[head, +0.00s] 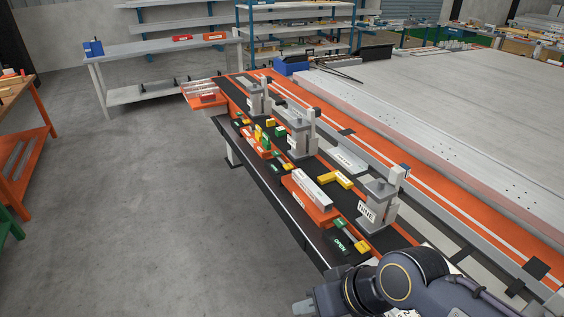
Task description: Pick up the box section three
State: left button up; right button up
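Several pale grey bars that look like box sections show in the head view. One bar (312,188) lies along an orange block near the front of the dark bench strip. Another, flatter bar (347,159) with a small label lies further back to the right. I cannot read which one is three. My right gripper (315,306) is at the bottom edge, in front of and below the bench's near end, apart from the bars. Its fingers are partly cut off, and I see nothing held. My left gripper is out of view.
Grey upright clamps stand along the bench; the nearest (378,203) carries a plate reading NINE. A yellow angle piece (336,179) lies beside the front bar. A green OPEN label (341,243) is near the front end. The floor (170,210) to the left is clear.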

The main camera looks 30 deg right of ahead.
aim_at(323, 203)
jog(key=i+j+z, duration=0.1)
jog(key=i, duration=1.25)
jog(key=i+z, duration=0.35)
jog(key=i+j+z, duration=0.1)
jog(key=z, duration=0.25)
jog(key=i+j+z, duration=0.2)
jog(key=i+z, duration=0.35)
jog(key=z, duration=0.3)
jog(key=i+j+z, duration=0.15)
jog(key=z, duration=0.3)
jog(key=i+j+z, duration=0.2)
jog(key=z, duration=0.3)
jog(key=i+j+z, duration=0.15)
jog(key=z, duration=0.3)
jog(key=k+j, duration=0.05)
jog(key=j, duration=0.05)
